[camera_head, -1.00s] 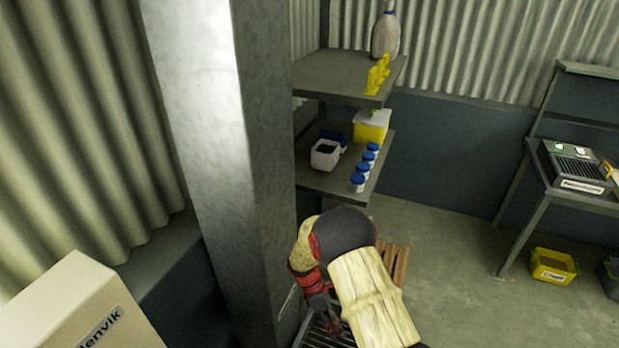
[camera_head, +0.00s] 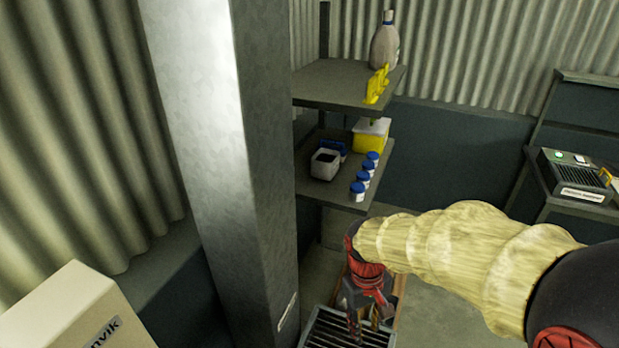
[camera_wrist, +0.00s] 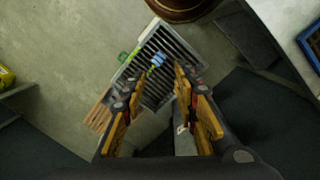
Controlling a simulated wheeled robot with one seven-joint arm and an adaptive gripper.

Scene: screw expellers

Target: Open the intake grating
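The intake grating (camera_head: 322,333), a grey frame with dark parallel slots, shows at the bottom of the head view, partly hidden by my gripper (camera_head: 366,328) above it. In the wrist view the grating (camera_wrist: 170,55) lies ahead of my fingers and looks flat in its frame. A small blue and green piece (camera_wrist: 157,61) shows over its slots; I cannot tell what it is. In the wrist view my gripper (camera_wrist: 157,88) is open, its two yellow-and-black fingers apart with nothing held between them. I cannot tell whether they touch the grating.
A thick metal column (camera_head: 225,150) stands left of the grating. Behind are shelves (camera_head: 330,82) with bottles and tubs. A beige box (camera_head: 65,310) is at lower left. In the wrist view, wooden slats (camera_wrist: 98,115) lie left of the grating, and a round brown object (camera_wrist: 178,8) is beyond it.

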